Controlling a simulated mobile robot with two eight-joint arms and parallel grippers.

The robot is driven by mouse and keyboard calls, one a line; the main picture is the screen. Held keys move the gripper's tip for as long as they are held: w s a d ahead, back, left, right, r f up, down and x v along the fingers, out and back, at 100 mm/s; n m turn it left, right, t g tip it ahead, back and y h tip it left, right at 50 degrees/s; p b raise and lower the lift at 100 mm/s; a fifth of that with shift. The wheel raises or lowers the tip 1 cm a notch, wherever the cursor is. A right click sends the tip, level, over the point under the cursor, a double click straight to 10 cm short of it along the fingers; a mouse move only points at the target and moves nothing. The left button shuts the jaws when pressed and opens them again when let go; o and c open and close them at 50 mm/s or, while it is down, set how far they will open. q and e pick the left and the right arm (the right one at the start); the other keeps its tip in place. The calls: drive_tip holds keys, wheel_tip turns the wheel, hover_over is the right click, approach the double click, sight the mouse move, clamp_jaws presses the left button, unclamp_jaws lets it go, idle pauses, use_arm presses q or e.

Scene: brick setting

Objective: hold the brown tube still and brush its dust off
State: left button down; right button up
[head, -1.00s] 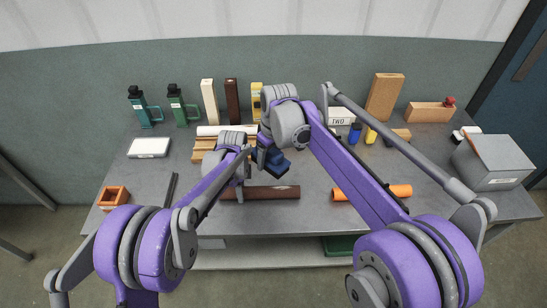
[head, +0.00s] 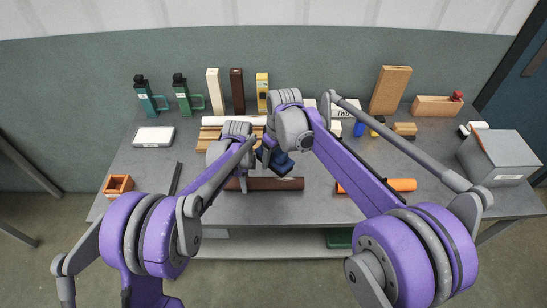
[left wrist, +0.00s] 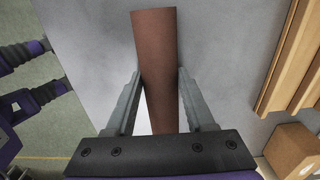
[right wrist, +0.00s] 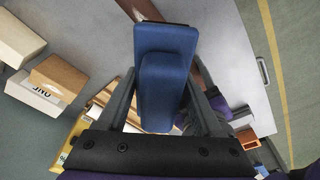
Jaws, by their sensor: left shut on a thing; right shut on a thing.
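The brown tube (head: 280,184) lies across the front of the grey table. My left gripper (head: 243,184) is shut on its left part; in the left wrist view, the fingers (left wrist: 159,75) sit on both sides of the tube (left wrist: 155,45). My right gripper (right wrist: 165,90) is shut on a blue brush (right wrist: 165,65), which also shows in the head view (head: 277,163). The brush is at the tube's back side, right of my left gripper. I cannot tell whether it touches. The tube's end shows beyond the brush in the right wrist view (right wrist: 140,10). I cannot make out dust.
An orange tube (head: 400,184) lies to the right, partly behind my right arm. Wooden strips (head: 209,139) and a pale roll (head: 222,120) lie behind the brown tube. Bottles and blocks line the back. A grey box (head: 500,158) stands right; a small orange box (head: 118,184) stands left.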

sight(273, 178)
drive_tip(key=shift+f, duration=3.4)
drive_tip(key=shift+d+f, duration=0.45)
drive_tip(key=shift+f, duration=0.2)
clamp_jaws()
drive_tip(key=shift+s+d+f, duration=0.1)
drive_tip(key=shift+d, duration=1.6)
drive_tip(key=shift+s+d+f, duration=0.1)
drive_tip(key=shift+d, duration=1.6)
drive_tip(key=shift+w+a+r, duration=0.1)
drive_tip(key=shift+a, duration=1.85)
drive_tip(key=shift+w+a+r, duration=0.1)
drive_tip(key=shift+a, duration=1.85)
drive_tip(key=shift+r, duration=4.05)
